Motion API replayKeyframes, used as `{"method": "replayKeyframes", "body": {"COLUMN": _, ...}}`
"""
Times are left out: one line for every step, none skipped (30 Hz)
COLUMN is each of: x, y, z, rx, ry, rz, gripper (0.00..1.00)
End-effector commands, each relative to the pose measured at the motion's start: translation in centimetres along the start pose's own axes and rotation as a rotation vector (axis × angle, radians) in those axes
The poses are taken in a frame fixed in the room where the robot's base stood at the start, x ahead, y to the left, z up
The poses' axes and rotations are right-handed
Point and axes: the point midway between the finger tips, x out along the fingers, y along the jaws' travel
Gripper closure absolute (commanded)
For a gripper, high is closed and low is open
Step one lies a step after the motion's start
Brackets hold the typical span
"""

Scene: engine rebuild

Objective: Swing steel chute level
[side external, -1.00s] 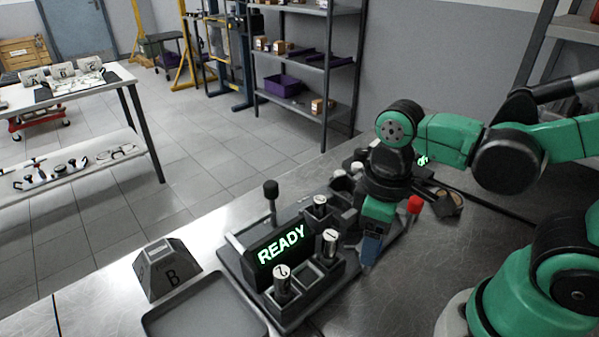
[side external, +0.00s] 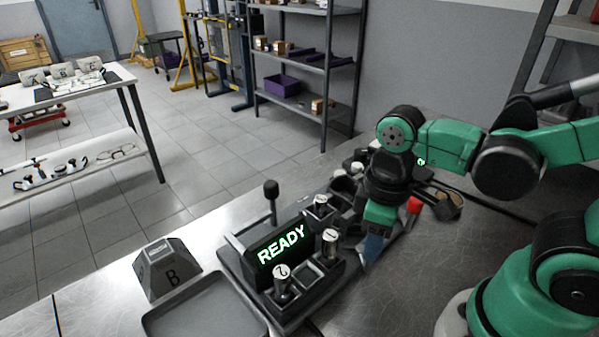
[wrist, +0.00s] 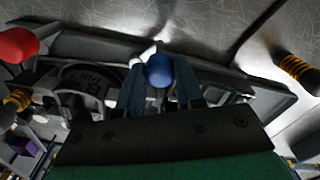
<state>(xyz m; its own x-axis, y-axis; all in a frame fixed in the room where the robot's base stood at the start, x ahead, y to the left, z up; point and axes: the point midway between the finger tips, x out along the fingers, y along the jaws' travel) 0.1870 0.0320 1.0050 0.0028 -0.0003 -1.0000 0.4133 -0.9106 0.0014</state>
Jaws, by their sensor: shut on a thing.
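My gripper (wrist: 160,92) is shut on a blue ball knob (wrist: 159,69), with one dark finger on each side of it. A long grey metal piece, which looks like the steel chute (wrist: 215,75), runs behind the knob in the wrist view. I cannot tell whether it is level. In the side view my gripper (side external: 372,248) points down at the right side of the dark station (side external: 238,262). The knob is hidden there, and I cannot pick out the chute clearly.
The station's screen (side external: 282,245) reads READY. Labelled cylinders (side external: 330,243) stand in its sockets. A red knob (side external: 413,204) is close to my wrist. A black lever (side external: 271,190) stands behind the screen. A block marked B (side external: 167,270) and a tray (side external: 205,320) are at left.

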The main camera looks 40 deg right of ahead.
Motion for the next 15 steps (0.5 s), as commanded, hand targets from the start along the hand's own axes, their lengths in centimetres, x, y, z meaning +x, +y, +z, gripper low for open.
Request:
{"method": "replayKeyframes", "body": {"x": 0.0, "y": 0.0, "z": 0.1, "rx": -0.016, "ry": -0.001, "rz": -0.001, "gripper": 1.00}}
{"method": "replayKeyframes", "body": {"x": 0.0, "y": 0.1, "z": 0.1, "rx": -0.028, "ry": -0.002, "rz": -0.001, "gripper": 1.00}}
{"method": "replayKeyframes", "body": {"x": 0.0, "y": 0.1, "z": 0.2, "rx": -0.048, "ry": -0.002, "rz": -0.002, "gripper": 1.00}}
{"method": "replayKeyframes", "body": {"x": 0.0, "y": 0.1, "z": 0.3, "rx": -0.065, "ry": -0.002, "rz": -0.002, "gripper": 1.00}}
{"method": "replayKeyframes", "body": {"x": 0.0, "y": 0.2, "z": 0.3, "rx": -0.083, "ry": -0.003, "rz": -0.002, "gripper": 1.00}}
{"method": "replayKeyframes", "body": {"x": 0.0, "y": 0.2, "z": 0.4, "rx": -0.110, "ry": -0.003, "rz": -0.002, "gripper": 1.00}}
{"method": "replayKeyframes", "body": {"x": 0.0, "y": 0.3, "z": 0.5, "rx": -0.132, "ry": -0.003, "rz": -0.002, "gripper": 1.00}}
{"method": "replayKeyframes", "body": {"x": 0.0, "y": 0.4, "z": 0.6, "rx": -0.157, "ry": -0.003, "rz": -0.002, "gripper": 1.00}}
{"method": "replayKeyframes", "body": {"x": 0.0, "y": 0.4, "z": 0.7, "rx": -0.190, "ry": -0.003, "rz": -0.002, "gripper": 1.00}}
{"method": "replayKeyframes", "body": {"x": 0.0, "y": 0.5, "z": 0.8, "rx": -0.216, "ry": -0.003, "rz": -0.002, "gripper": 1.00}}
{"method": "replayKeyframes", "body": {"x": 0.0, "y": 0.6, "z": 0.9, "rx": -0.243, "ry": -0.003, "rz": -0.002, "gripper": 1.00}}
{"method": "replayKeyframes", "body": {"x": 0.0, "y": 0.7, "z": 1.0, "rx": -0.280, "ry": -0.003, "rz": -0.002, "gripper": 1.00}}
{"method": "replayKeyframes", "body": {"x": 0.0, "y": 0.8, "z": 1.1, "rx": -0.309, "ry": -0.003, "rz": -0.002, "gripper": 1.00}}
{"method": "replayKeyframes", "body": {"x": 0.0, "y": 0.8, "z": 1.2, "rx": -0.338, "ry": -0.003, "rz": -0.002, "gripper": 1.00}}
{"method": "replayKeyframes", "body": {"x": 0.0, "y": 1.0, "z": 1.3, "rx": -0.375, "ry": -0.003, "rz": -0.002, "gripper": 1.00}}
